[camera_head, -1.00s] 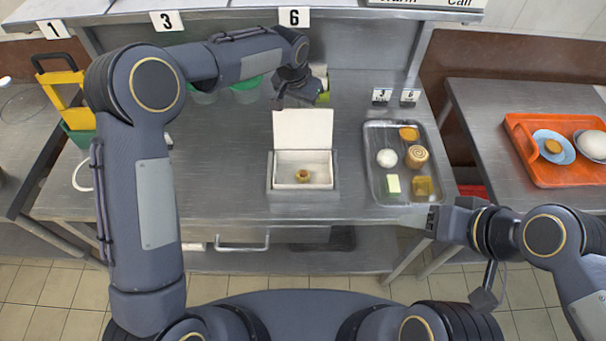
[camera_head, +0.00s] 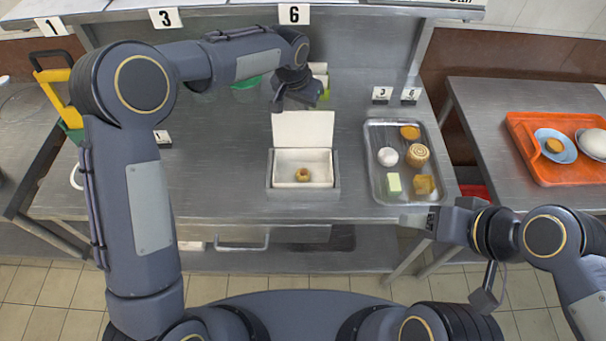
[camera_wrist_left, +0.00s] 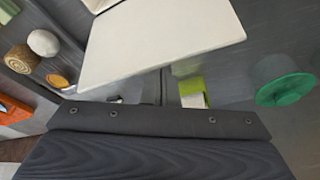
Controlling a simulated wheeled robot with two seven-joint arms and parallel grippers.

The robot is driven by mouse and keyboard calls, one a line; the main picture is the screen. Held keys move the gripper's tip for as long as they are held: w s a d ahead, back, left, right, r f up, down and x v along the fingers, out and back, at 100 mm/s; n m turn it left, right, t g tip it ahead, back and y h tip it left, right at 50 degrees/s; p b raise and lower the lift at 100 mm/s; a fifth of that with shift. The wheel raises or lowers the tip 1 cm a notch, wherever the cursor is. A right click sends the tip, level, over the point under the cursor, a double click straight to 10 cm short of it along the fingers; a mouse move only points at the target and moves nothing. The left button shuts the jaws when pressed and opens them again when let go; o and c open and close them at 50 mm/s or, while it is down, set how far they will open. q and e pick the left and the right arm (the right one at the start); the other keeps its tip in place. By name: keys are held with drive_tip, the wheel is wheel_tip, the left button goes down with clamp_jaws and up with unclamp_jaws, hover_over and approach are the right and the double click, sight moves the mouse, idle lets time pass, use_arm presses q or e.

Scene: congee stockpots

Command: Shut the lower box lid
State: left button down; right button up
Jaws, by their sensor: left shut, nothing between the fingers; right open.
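The lower box (camera_head: 334,176) is a small white box in a grey holder at the middle of the table. Its white lid (camera_head: 303,128) stands up, open, along the far side. A small yellowish-brown item (camera_head: 302,175) lies inside. My left gripper (camera_head: 280,106) is shut and empty, just behind and above the lid's top edge at its left. The lid also shows large in the left wrist view (camera_wrist_left: 160,42), with a gap to my gripper's dark body. My right gripper (camera_head: 421,219) is open and empty at the table's front right, below the tray.
A metal tray (camera_head: 380,196) with several buns and cakes is right of the box. Behind my left gripper are a green-and-white item (camera_head: 320,82) and a green round lid (camera_wrist_left: 285,88). An orange tray (camera_head: 530,172) sits on the right table.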

use_arm(q)
drive_tip(key=shift+s+r+b, duration=0.15)
drive_tip(key=shift+s+b, duration=0.45)
drive_tip(key=shift+s, duration=0.75)
drive_tip(key=shift+s+r+b, duration=0.1)
drive_tip(key=shift+s+b, duration=0.5)
drive_tip(key=shift+s, duration=0.75)
drive_tip(key=shift+w+r, duration=0.1)
drive_tip(key=shift+r, duration=0.05)
wheel_tip(320, 180, up, 8)
drive_tip(key=p, duration=0.6)
